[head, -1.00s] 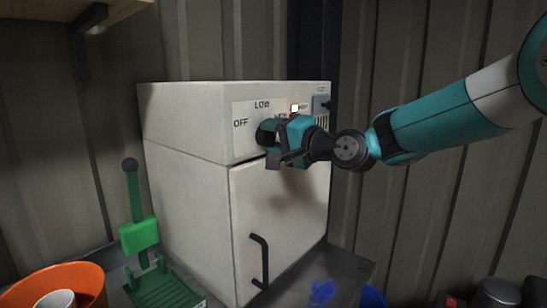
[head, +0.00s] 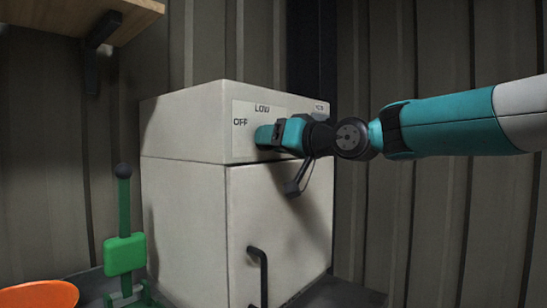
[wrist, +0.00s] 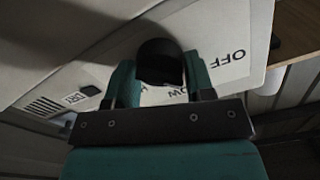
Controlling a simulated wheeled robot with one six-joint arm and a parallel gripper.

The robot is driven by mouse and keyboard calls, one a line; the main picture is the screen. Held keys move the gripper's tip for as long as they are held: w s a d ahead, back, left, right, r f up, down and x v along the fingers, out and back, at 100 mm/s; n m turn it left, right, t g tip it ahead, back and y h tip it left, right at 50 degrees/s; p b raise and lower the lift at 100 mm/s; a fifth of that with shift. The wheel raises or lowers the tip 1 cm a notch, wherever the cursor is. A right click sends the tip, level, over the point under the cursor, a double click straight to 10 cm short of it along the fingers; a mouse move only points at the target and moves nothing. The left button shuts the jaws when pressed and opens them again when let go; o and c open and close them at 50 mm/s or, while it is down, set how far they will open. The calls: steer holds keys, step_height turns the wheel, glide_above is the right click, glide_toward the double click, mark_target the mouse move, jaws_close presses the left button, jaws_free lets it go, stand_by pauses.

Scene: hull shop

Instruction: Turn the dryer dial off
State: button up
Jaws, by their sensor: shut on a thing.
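The dryer (head: 185,210) is a cream box with a control panel (head: 243,109) across the top of its front. OFF is printed at the panel's left and LOW further right along its top. My gripper (head: 268,135) is at the panel and covers the dial in the head view. In the wrist view the dial (wrist: 160,58) is a dark round knob between my two teal fingers, and my gripper (wrist: 160,80) is shut on it. OFF and part of LOW show beside it. I cannot tell which mark the dial points at.
A black door handle (head: 259,275) stands out below the panel. A green lever device (head: 125,255) and an orange bowl (head: 40,294) are at the lower left. A wooden shelf (head: 85,15) is at the upper left. Corrugated wall stands behind.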

steer(key=shift+f+n+b, duration=0.1)
steer(key=shift+n+b, duration=1.25)
steer(key=shift+n, duration=0.45)
steer(key=o, duration=0.6)
steer(key=b+v, duration=0.4)
steer(key=v, duration=1.3)
steer(key=shift+s+d+b, duration=0.15)
steer(key=shift+b, duration=0.15)
